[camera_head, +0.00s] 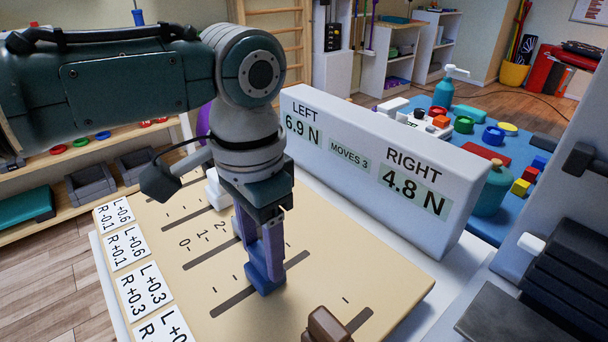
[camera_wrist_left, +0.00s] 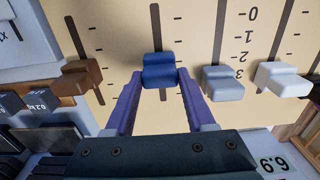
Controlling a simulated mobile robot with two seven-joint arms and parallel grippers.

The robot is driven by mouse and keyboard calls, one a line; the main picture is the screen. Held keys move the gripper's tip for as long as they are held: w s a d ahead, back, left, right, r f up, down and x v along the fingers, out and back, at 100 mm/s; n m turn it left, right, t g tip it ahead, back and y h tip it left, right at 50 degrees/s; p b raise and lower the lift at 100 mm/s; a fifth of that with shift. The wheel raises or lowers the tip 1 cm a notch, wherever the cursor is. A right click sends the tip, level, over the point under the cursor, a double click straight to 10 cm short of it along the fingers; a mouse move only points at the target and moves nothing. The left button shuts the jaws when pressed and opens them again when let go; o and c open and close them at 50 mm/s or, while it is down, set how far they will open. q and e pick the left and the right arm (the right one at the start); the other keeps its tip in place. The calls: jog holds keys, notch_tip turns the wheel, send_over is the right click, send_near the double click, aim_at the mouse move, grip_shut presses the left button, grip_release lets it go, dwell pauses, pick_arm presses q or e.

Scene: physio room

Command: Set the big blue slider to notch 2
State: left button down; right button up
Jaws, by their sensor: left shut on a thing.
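The blue slider (camera_wrist_left: 158,70) sits in its long dark slot on the tan board (camera_head: 160,235). In the left wrist view it stands between the two purple fingers of my left gripper (camera_wrist_left: 158,88). In the head view my left gripper (camera_head: 262,268) reaches down to the board, shut on the blue slider (camera_head: 262,287), and largely covers it. Slot shows on both sides of the slider. Tick marks run beside the slot; I cannot read a number for the slider's notch. My right gripper is not in view.
A brown slider (camera_wrist_left: 80,80), a grey slider (camera_wrist_left: 222,84) and a white slider (camera_wrist_left: 283,80) stand in neighbouring slots. Digits mark the grey slider's slot. Behind the board, a white panel (camera_head: 385,170) reads LEFT 6.9 N, MOVES 3, RIGHT 4.8 N. Printed cards (camera_head: 128,247) line the left edge.

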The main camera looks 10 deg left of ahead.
aim_at(261, 253)
pick_arm(q)
jog(key=shift+c, duration=1.2)
grip_release()
notch_tip(261, 253, up, 10)
jog(key=p, duration=0.2)
